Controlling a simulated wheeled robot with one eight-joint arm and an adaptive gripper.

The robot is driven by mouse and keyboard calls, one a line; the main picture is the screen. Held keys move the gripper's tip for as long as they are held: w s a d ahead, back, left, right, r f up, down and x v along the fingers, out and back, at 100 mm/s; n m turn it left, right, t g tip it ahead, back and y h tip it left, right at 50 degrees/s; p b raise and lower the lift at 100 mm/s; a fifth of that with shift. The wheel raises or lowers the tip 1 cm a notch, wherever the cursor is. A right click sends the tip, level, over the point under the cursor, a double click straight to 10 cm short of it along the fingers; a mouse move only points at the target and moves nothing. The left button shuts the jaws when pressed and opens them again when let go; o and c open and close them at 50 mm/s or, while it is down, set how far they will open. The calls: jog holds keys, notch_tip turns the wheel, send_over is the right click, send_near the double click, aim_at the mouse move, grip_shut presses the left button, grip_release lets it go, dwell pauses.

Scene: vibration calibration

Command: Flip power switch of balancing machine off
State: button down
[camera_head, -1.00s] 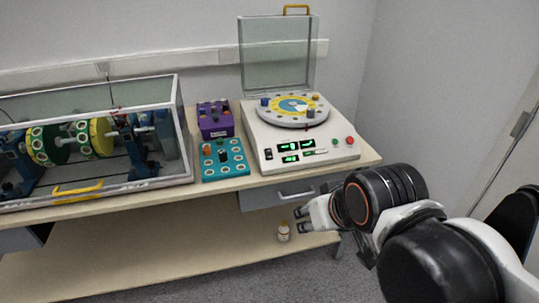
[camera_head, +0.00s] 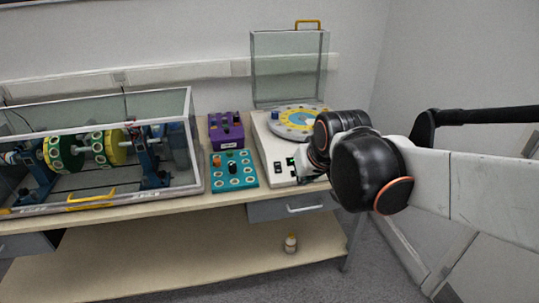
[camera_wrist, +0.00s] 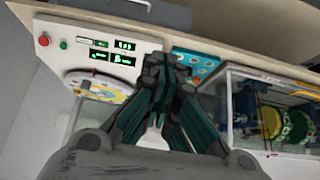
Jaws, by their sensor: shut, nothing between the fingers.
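The white balancing machine (camera_head: 263,140) stands at the right end of the bench, with a yellow-and-blue round disc (camera_head: 290,119) on top and a raised clear lid. Its front panel carries a small black rocker switch (camera_head: 278,167) at the left and lit green displays, which also show in the wrist view (camera_wrist: 112,52). My gripper (camera_head: 303,168) is shut and empty, at the panel just right of the switch. In the wrist view my gripper (camera_wrist: 172,65) covers the switch end of the panel. I cannot tell whether its fingertips touch the panel, nor the switch's position.
A teal control box (camera_head: 234,172) and a purple box (camera_head: 226,131) stand left of the machine. A clear-walled rotor rig (camera_head: 195,150) fills the bench's left.

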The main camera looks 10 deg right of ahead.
jog(key=w+f+p, duration=0.1)
jog(key=w+f, duration=0.2)
jog(key=w, duration=0.5)
jog(key=w+d+f+p, duration=0.1)
jog(key=w+f, duration=0.2)
jog(key=w, duration=0.6)
jog(key=shift+f, duration=0.25)
jog(key=shift+w, duration=0.1)
jog(key=b, duration=0.6)
send_near(277, 169)
jog(key=x, duration=0.5)
jog(key=shift+d+f, duration=0.1)
jog(key=shift+f, duration=0.2)
jog(key=shift+w+f, duration=0.25)
jog(key=shift+w, duration=0.1)
